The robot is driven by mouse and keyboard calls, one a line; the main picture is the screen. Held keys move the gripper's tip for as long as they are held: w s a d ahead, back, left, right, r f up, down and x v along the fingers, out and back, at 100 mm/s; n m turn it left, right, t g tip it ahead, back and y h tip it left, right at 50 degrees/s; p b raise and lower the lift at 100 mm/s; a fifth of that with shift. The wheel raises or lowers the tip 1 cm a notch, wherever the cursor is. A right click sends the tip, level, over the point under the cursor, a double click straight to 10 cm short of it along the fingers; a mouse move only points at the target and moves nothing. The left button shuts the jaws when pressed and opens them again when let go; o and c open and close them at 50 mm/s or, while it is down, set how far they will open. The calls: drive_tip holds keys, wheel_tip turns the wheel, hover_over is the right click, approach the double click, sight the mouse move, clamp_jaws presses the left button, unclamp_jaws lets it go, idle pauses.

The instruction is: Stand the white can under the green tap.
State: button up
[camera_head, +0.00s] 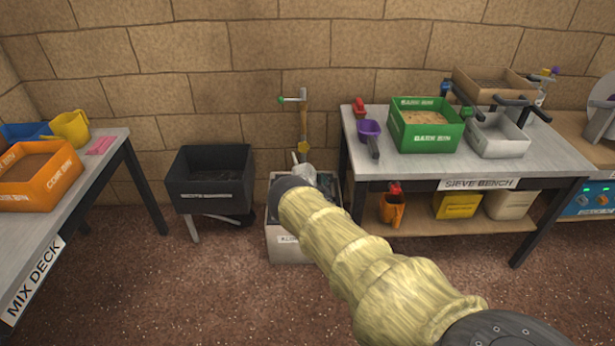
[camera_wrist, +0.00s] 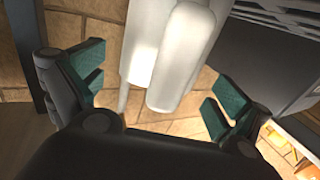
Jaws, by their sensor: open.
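The green tap (camera_head: 291,99) is a pale pipe with a green end, on a yellow upright against the back wall. A pale sink-like box (camera_head: 288,248) stands on the floor below it, partly covered by my arm. In the wrist view, my gripper (camera_wrist: 155,82) is open, with its green-padded fingers apart. A smooth white object (camera_wrist: 183,55), apparently the white can, shows between and beyond the fingers; contact cannot be told. In the head view, my arm hides most of the gripper area, and a small greyish shape there cannot be told apart as can or gripper.
A black bin (camera_head: 210,178) on legs stands left of the box. The mix deck (camera_head: 60,215) is far left. Floor between is clear.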

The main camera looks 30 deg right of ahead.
drive_tip(key=s+p, duration=0.1)
drive_tip(key=s, duration=0.1)
drive_tip(key=s+p, duration=0.1)
drive_tip(key=s, duration=0.2)
drive_tip(key=s+a+p, duration=0.1)
drive_tip(key=s+p, duration=0.1)
drive_tip(key=shift+s+r, duration=0.2)
drive_tip(key=shift+s+a+f+p, duration=0.1)
drive_tip(key=shift+s+p, duration=0.1)
drive_tip(key=shift+s, duration=0.2)
drive_tip(key=shift+s+a+f+p, duration=0.1)
drive_tip(key=shift+s+p, duration=0.1)
drive_tip(key=shift+s, duration=0.2)
